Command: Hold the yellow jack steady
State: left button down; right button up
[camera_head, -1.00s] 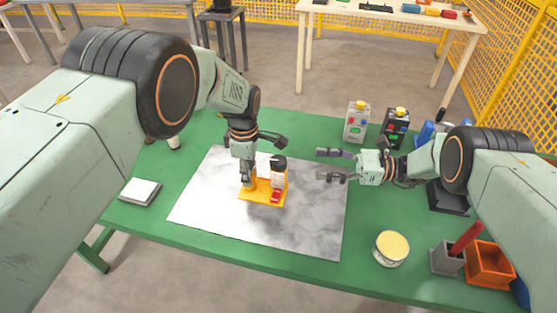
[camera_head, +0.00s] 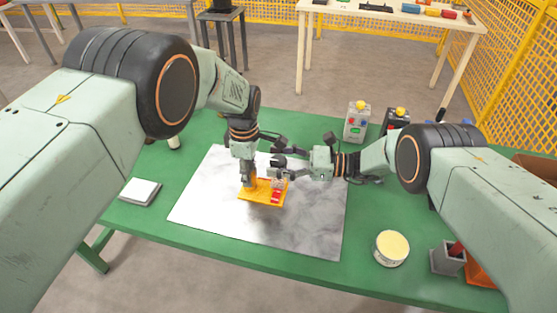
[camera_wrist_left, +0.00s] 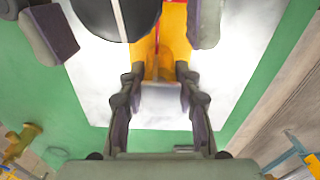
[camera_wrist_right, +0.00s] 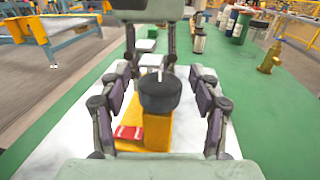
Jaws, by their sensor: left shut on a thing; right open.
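The yellow jack (camera_head: 250,197) stands on the grey metal sheet (camera_head: 210,215) on the green table. It has a yellow base, a red part (camera_head: 275,196) and a round black cap with a white line, clearest in the right wrist view (camera_wrist_right: 160,94). My left gripper (camera_head: 248,184) is shut on the yellow jack at its left side; the left wrist view shows its fingers (camera_wrist_left: 158,88) on the yellow body (camera_wrist_left: 172,45). My right gripper (camera_head: 278,168) is open, its fingers (camera_wrist_right: 162,100) on either side of the black cap. In the head view it partly hides the cap.
A cream-lidded tin (camera_head: 391,248) and a grey holder (camera_head: 446,258) stand at the right. Two button boxes (camera_head: 357,121) (camera_head: 396,121) stand at the back. A white pad (camera_head: 140,191) lies at the left. The sheet's front right is clear.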

jog(key=shift+c, duration=0.3)
jog(key=c, duration=1.1)
jog(key=shift+c, duration=0.2)
jog(key=shift+m+t, duration=0.5)
jog(key=shift+t, duration=0.3)
jog(key=m+t+h, duration=0.1)
jog(key=m+t, duration=0.1)
jog(key=m+t+h, duration=0.1)
jog(key=t, duration=0.2)
jog(key=shift+m+h, duration=0.4)
jog(key=shift+m+t+h, duration=2.1)
jog(key=shift+t+h, duration=0.1)
jog(key=shift+t, duration=0.4)
jog(key=shift+h, duration=0.3)
